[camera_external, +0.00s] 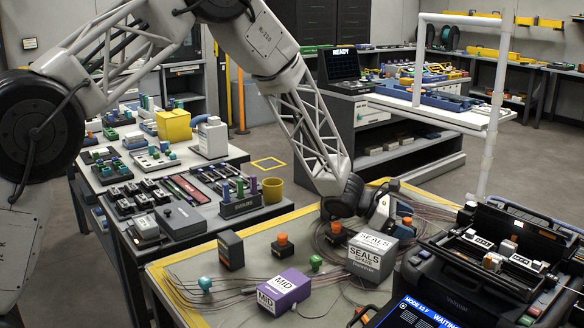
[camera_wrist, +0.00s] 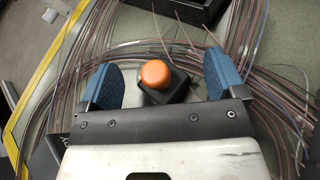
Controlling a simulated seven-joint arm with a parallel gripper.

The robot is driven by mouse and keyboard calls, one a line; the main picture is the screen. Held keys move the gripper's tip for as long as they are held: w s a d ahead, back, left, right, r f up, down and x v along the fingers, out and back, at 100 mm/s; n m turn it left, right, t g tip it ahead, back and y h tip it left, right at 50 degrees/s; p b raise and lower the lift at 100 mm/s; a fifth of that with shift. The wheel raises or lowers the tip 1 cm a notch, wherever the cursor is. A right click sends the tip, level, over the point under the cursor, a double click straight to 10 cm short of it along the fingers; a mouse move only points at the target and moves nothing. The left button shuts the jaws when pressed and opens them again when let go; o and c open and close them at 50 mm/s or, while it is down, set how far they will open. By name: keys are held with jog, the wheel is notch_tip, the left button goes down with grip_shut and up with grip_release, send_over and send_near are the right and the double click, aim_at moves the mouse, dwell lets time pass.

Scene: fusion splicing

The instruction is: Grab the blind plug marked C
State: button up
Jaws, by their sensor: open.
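No letter C is readable on any plug. In the wrist view an orange-capped plug (camera_wrist: 156,73) with a dark square base lies between the two blue finger pads of my gripper (camera_wrist: 163,77). The fingers are open, with gaps on both sides of it. In the external view my gripper (camera_external: 384,211) is low over the bench beside the grey SEALS box. Orange-capped plugs stand on this bench, one left of the gripper (camera_external: 336,228) and one farther left (camera_external: 282,245). A green plug (camera_external: 316,263) and a teal plug (camera_external: 205,284) stand nearer the front.
The grey SEALS box (camera_external: 372,255) and purple MID box (camera_external: 284,290) stand on the bench, with a dark block (camera_external: 230,250) at left. Loose thin cables (camera_wrist: 262,100) coil around the gripper area. An open black splicer case (camera_external: 500,262) fills the right.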

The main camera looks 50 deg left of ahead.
aim_at(408, 220)
jog(key=shift+w+d+f, duration=0.15)
jog(key=shift+w+d, duration=0.1)
dwell(0.4)
jog(key=c, duration=1)
jog(key=shift+r, duration=5.05)
